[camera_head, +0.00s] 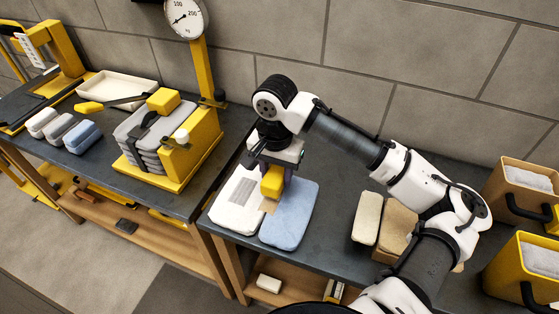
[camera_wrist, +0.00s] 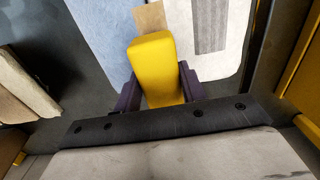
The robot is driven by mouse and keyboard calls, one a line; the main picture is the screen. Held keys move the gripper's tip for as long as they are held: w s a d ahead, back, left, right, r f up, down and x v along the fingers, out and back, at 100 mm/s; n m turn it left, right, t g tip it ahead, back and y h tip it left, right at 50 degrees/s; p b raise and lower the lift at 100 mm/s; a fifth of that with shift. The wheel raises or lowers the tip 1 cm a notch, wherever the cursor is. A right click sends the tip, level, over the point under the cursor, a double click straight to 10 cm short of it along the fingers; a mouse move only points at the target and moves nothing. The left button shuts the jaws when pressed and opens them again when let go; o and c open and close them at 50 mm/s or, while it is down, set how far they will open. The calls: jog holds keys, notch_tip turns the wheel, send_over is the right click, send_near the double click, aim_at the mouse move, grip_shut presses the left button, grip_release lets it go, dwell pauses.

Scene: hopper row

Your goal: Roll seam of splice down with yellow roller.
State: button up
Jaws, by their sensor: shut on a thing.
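My gripper (camera_wrist: 158,92) is shut on the yellow roller (camera_wrist: 152,65), with a dark finger on each side of it. In the head view the roller (camera_head: 272,182) is under my wrist, above the join between a white piece (camera_head: 237,212) on the left and a blue piece (camera_head: 291,218) on the right. A tan strip (camera_wrist: 150,18) of the splice shows just beyond the roller in the wrist view. The roller and my gripper hide part of the seam. I cannot tell whether the roller touches it.
On the left bench stand a yellow press with stacked grey slabs (camera_head: 150,138), a dial scale (camera_head: 187,18), a cream tray (camera_head: 117,88) and several small pads. A cream block (camera_head: 367,217) lies right of the blue piece. Yellow and tan bins (camera_head: 535,265) stand at far right.

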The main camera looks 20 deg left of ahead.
aim_at(269, 186)
jog(key=s+p, duration=0.2)
jog(key=s, duration=0.7)
jog(key=shift+a, duration=0.1)
jog(key=shift+r+p, duration=0.15)
jog(key=shift+p, duration=0.45)
jog(key=shift+f, duration=0.35)
jog(key=shift+f+b, duration=0.5)
jog(key=shift+f, duration=0.05)
dwell(0.9)
jog(key=shift+w+p, duration=0.45)
jog(key=shift+w, duration=1.9)
